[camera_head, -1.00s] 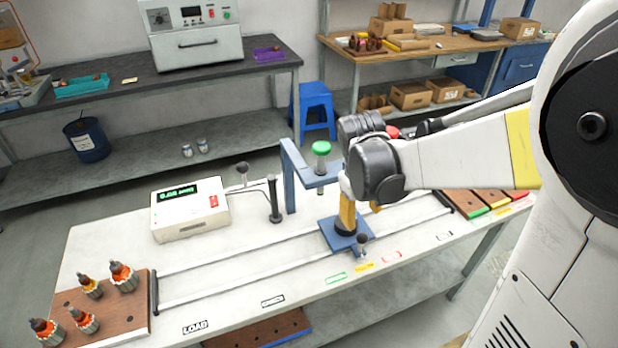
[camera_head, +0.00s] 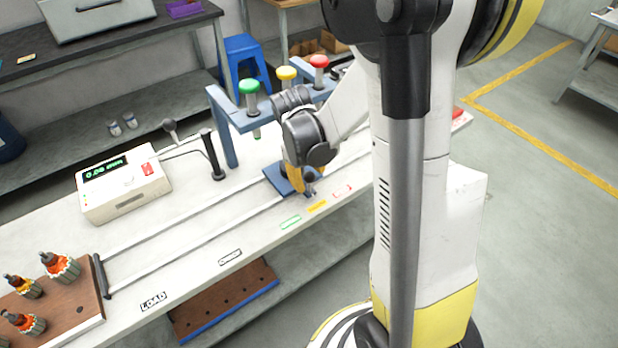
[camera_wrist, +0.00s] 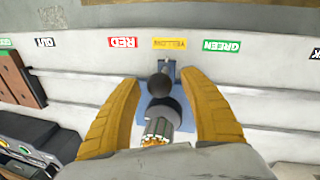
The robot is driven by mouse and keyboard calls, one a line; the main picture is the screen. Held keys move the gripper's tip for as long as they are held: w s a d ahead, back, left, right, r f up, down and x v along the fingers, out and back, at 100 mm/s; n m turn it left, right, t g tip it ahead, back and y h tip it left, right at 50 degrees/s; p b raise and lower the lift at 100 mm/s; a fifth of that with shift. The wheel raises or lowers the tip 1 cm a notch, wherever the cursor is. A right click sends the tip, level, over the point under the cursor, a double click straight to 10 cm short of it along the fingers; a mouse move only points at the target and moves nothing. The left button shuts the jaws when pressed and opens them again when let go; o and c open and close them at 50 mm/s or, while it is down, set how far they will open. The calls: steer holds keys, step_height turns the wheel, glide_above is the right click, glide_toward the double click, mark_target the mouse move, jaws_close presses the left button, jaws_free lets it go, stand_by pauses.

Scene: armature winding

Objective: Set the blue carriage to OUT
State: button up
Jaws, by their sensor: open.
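The blue carriage (camera_head: 276,178) sits on two rails along the bench, in line with the yellow label (camera_head: 317,206). Its black ball knob (camera_wrist: 160,84) stands at its front edge, with the YELLOW label (camera_wrist: 170,43) just beyond in the wrist view. A ribbed armature with a dark top (camera_wrist: 160,122) is on the carriage behind the knob. My gripper (camera_wrist: 163,82) is open, with one yellow finger on each side of the knob, apart from it. The OUT label (camera_wrist: 45,41) is at the left of the wrist view, past the RED label (camera_wrist: 122,42).
A blue frame (camera_head: 222,125) with green, yellow and red knobs stands over the rails behind the carriage. A counter box (camera_head: 122,185) and black post (camera_head: 212,155) stand at the back. A wooden tray (camera_head: 60,318) with armatures is at the left end.

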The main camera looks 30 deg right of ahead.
jaws_close()
steer(key=shift+d, duration=0.1)
steer(key=d, duration=1.9)
steer(key=w+d, duration=0.1)
steer(key=d, duration=0.9)
steer(key=shift+d+r, duration=0.1)
steer(key=shift+d, duration=0.05)
steer(key=shift+c, duration=0.8)
jaws_free()
steer(key=shift+o, duration=0.8)
steer(key=shift+d, duration=0.15)
